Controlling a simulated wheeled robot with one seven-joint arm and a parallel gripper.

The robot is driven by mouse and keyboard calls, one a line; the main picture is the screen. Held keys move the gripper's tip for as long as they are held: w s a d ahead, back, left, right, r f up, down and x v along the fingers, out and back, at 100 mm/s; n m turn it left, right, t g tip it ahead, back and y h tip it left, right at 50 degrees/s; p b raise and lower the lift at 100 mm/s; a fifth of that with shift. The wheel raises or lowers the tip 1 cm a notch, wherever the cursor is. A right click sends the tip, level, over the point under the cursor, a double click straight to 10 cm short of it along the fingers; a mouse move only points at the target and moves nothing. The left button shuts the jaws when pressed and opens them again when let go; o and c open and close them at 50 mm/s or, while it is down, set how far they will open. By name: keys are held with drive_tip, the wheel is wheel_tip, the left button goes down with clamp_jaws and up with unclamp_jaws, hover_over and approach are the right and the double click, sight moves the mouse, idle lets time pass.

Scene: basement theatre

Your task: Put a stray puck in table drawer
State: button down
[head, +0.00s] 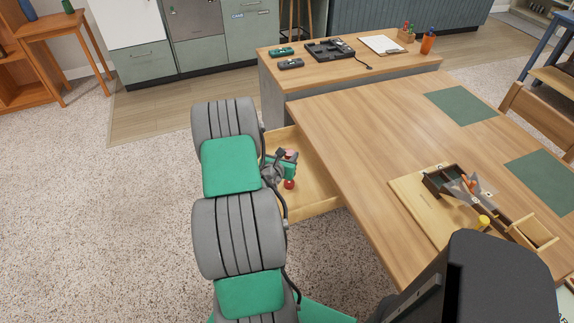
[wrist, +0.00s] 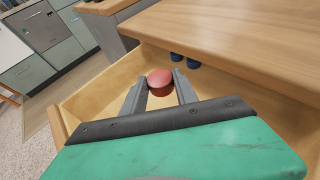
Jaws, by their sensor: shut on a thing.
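A red round puck (wrist: 160,80) is between the tips of my gripper (wrist: 160,92) in the wrist view, and the fingers are shut on it. My gripper (head: 283,163) is over the open table drawer (head: 318,185) in the head view. The drawer is pulled out from under the wooden table and has pale wooden walls. Two dark blue round things (wrist: 191,63) lie near the drawer's table side, partly hidden by the tabletop.
The wooden table (head: 345,130) overhangs the drawer on the right. A board (head: 410,195) with a wooden tray and tools lies on it, near two green mats (head: 460,106). A counter (head: 300,66) with small devices stands behind. Speckled floor (head: 140,210) is clear at left.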

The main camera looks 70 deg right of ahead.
drive_tip(key=w+d+f, duration=0.1)
drive_tip(key=f, duration=0.1)
drive_tip(key=d+f, duration=0.1)
drive_tip(key=f, duration=0.1)
drive_tip(key=w+d+f, duration=0.1)
drive_tip(key=f, duration=0.1)
drive_tip(key=shift+w+d+b, duration=0.25)
drive_tip(key=shift+w+b, duration=0.05)
wheel_tip(320, 180, down, 3)
drive_tip(key=shift+r, duration=0.2)
drive_tip(key=shift+f, duration=0.25)
drive_tip(key=c, duration=0.9)
unclamp_jaws()
drive_tip(key=shift+c, duration=0.2)
drive_tip(key=shift+r, duration=0.1)
